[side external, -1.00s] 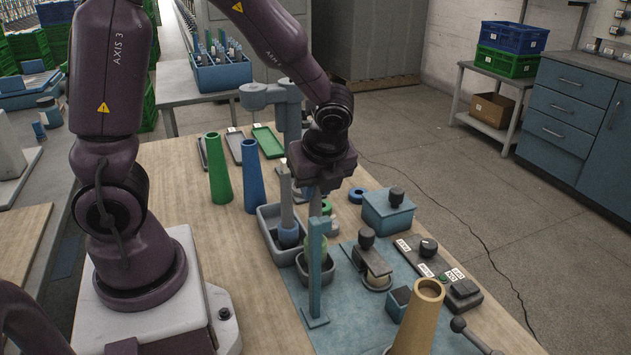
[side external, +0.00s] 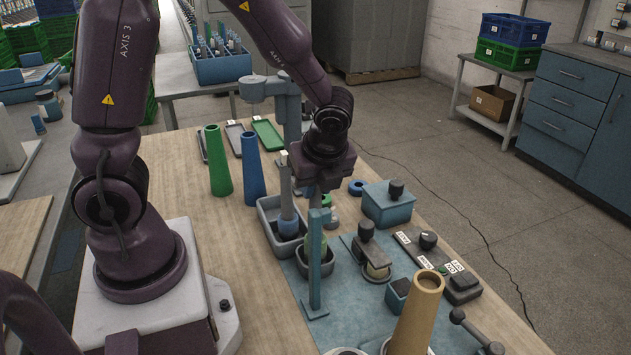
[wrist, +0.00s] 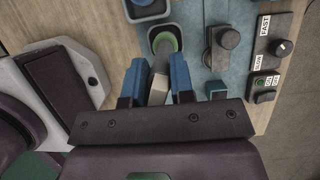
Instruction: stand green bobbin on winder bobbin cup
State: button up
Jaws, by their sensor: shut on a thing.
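The green bobbin has a grey shaft with a pale top (wrist: 160,84) and a green base (wrist: 167,42). My gripper (wrist: 157,66) is shut on its upper shaft. In the side external view the green base (side external: 331,242) shows at the mouth of the dark winder bobbin cup (side external: 327,279), partly behind a blue post. In the wrist view the base lies within the cup's rim (wrist: 152,38). The bobbin looks upright. Whether its base rests on the cup's floor is hidden.
A blue post (side external: 316,265) stands close in front of the cup. A grey tray (side external: 270,232) with a blue bobbin (side external: 288,215) is just left. A knob clamp (side external: 367,245) and control panel (side external: 430,255) are right. A tan cone (side external: 415,315) stands in front.

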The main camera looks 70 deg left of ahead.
jog(key=shift+f, duration=0.5)
jog(key=o, duration=0.9)
jog(key=shift+o, duration=0.2)
jog(key=v, duration=1.3)
